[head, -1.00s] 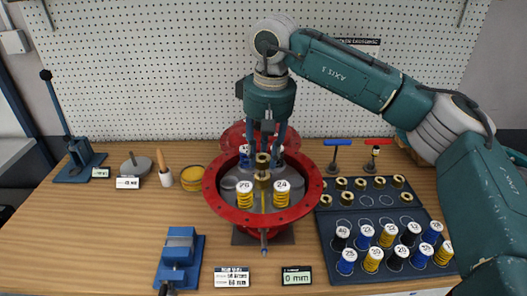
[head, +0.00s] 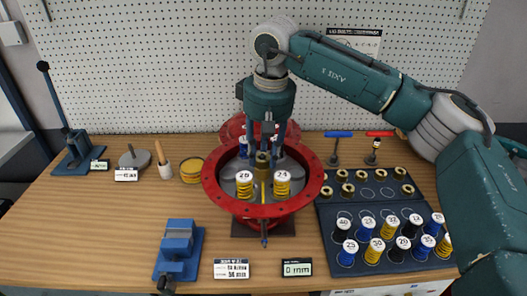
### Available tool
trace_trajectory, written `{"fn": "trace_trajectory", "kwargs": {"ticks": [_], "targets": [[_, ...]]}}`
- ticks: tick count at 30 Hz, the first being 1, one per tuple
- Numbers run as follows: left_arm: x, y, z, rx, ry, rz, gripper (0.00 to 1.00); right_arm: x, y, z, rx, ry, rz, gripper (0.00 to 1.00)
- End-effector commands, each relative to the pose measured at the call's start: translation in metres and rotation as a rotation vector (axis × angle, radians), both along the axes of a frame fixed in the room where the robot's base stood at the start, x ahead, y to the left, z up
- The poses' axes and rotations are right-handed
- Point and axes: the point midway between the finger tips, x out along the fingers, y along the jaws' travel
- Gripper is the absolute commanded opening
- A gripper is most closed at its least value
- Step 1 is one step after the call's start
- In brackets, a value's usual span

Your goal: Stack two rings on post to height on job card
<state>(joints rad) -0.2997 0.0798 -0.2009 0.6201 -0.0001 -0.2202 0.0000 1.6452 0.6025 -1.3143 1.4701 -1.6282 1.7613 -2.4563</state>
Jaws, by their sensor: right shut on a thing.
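My right gripper (head: 262,155) points straight down over the middle of the open red round housing (head: 211,192). It is shut on a brass ring (head: 262,160). More brass shows just beneath that ring, and I cannot tell whether it is a second ring or the post. The post itself is hidden by the brass and the gripper. Several brass rings (head: 347,190) sit on the dark tray at right. The job card (head: 231,269) lies at the front, its text too small to read. My left gripper is not in view.
Two yellow springs (head: 245,190) stand at the front inside the housing, close to the ring. The dark tray (head: 370,208) at right also holds several numbered springs. A display (head: 297,267) reads 0 mm. A blue vise (head: 179,250) stands front left.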

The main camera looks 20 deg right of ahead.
Motion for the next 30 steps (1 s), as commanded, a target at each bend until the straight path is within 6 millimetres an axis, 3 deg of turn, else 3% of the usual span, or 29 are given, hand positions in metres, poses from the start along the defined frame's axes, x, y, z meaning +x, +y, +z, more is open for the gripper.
{"fn": "trace_trajectory", "kwargs": {"ticks": [5,6,9,20,23,30], "targets": [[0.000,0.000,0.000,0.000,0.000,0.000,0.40,0.000,0.000,0.000,0.000,-0.001,0.000,0.01],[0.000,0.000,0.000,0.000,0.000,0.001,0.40,0.000,0.000,0.000,0.000,-0.001,0.000,0.32],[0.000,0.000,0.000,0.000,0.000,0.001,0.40,0.000,0.000,0.000,0.000,0.000,0.000,0.52],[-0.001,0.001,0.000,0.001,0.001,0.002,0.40,0.000,0.000,0.004,0.000,0.000,0.000,0.52],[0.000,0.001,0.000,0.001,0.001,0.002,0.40,-0.001,0.000,0.015,0.001,-0.003,0.000,0.52],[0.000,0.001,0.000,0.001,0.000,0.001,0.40,-0.008,-0.001,0.065,0.001,-0.004,0.000,0.52]]}}
